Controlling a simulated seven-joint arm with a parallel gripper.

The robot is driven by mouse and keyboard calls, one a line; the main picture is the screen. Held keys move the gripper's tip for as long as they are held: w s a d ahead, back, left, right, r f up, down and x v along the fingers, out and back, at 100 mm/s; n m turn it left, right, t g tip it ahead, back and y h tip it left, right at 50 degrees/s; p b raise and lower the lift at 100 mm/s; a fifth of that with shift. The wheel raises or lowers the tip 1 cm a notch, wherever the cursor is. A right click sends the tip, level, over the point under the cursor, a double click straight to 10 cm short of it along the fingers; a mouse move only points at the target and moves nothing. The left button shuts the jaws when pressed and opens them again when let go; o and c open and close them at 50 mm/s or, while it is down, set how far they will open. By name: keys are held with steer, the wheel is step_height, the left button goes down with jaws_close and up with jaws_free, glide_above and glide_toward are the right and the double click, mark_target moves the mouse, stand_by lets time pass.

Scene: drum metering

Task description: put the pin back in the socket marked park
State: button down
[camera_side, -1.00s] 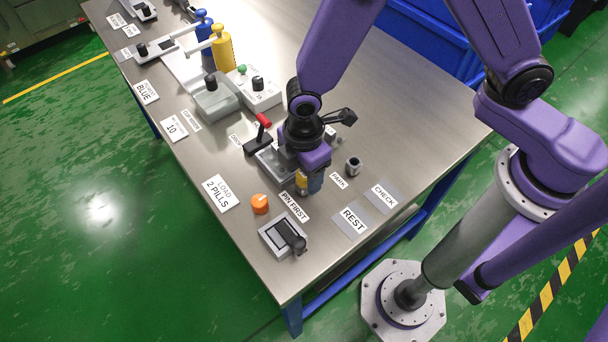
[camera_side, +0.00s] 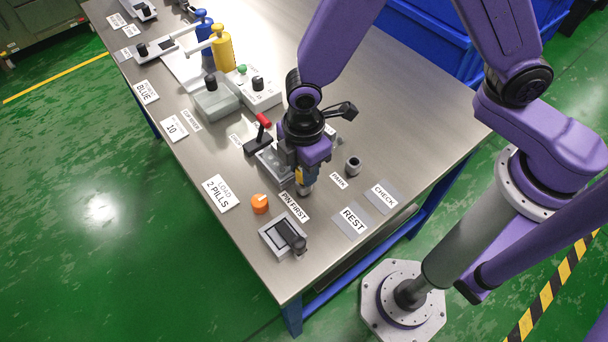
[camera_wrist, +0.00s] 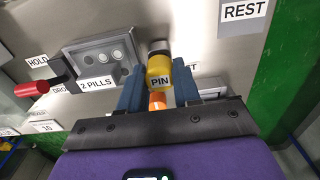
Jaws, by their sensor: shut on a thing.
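My gripper (camera_side: 303,176) is shut on the yellow pin (camera_wrist: 159,70), which carries a PIN label. In the wrist view the pin sits between the two blue fingers. In the side view only a little yellow shows between the fingers. A grey cylinder (camera_side: 306,189) shows directly under the gripper, by the PIN FIRST label (camera_side: 294,206); whether the pin's lower end is inside it cannot be told. The park socket (camera_side: 353,166), a short dark-topped grey cylinder, stands to the right of my gripper behind the PARK label (camera_side: 338,181). Nothing is seen standing in it.
An orange knob (camera_side: 260,204) and a grey box with a black roller (camera_side: 285,236) lie left and in front. A red-handled lever (camera_side: 262,124) and a grey tray (camera_side: 272,160) are close behind. REST (camera_side: 352,219) and CHECK (camera_side: 384,194) plates lie flat at right.

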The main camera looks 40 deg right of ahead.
steer(key=shift+r, duration=2.3)
steer(key=shift+r, duration=2)
steer(key=shift+d, duration=0.1)
steer(key=s+d, duration=0.2)
steer(key=d, duration=0.9)
steer(key=shift+s+d+f, duration=0.2)
steer(key=shift+s+f, duration=0.15)
